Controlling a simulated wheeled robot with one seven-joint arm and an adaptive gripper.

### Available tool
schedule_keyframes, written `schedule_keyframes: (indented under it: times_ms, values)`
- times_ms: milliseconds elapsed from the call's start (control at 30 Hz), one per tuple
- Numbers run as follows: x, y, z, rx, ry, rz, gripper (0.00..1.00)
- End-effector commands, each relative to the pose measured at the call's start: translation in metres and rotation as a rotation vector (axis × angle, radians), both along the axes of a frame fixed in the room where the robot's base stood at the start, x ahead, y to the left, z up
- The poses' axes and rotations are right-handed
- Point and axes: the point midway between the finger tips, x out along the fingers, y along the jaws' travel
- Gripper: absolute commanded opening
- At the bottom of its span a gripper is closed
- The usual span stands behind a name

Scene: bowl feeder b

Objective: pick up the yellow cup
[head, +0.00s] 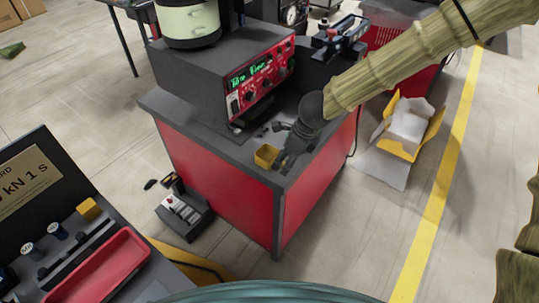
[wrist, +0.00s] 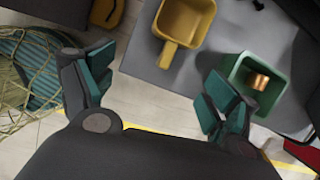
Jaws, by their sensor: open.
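The yellow cup (head: 266,157) stands near the front corner of the grey top of the red cabinet (head: 230,180). In the wrist view the yellow cup (wrist: 184,24) is at the top, open side facing the camera, with a short handle pointing down toward the gap between my fingers. My gripper (head: 287,158) is just right of the cup in the head view. In the wrist view my gripper (wrist: 160,68) has its fingers wide apart with nothing held between them. The right finger overlaps a green square container (wrist: 262,98) with a copper-coloured piece (wrist: 259,81) inside.
A grey machine with a red control panel (head: 262,80) stands behind the cup on the cabinet. Small dark parts (head: 277,127) lie near the gripper. A box with white lining (head: 408,125) is on the floor at right. A bench with a red tray (head: 100,268) is at lower left.

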Motion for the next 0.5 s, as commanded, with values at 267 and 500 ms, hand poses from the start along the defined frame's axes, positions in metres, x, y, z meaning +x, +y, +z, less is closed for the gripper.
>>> schedule_keyframes:
  times_ms: [267, 500]
  values:
    - [0.022, 0.023, 0.035, 0.105, 0.014, -0.128, 0.88]
    - [0.029, 0.034, 0.007, 0.105, 0.014, -0.128, 0.88]
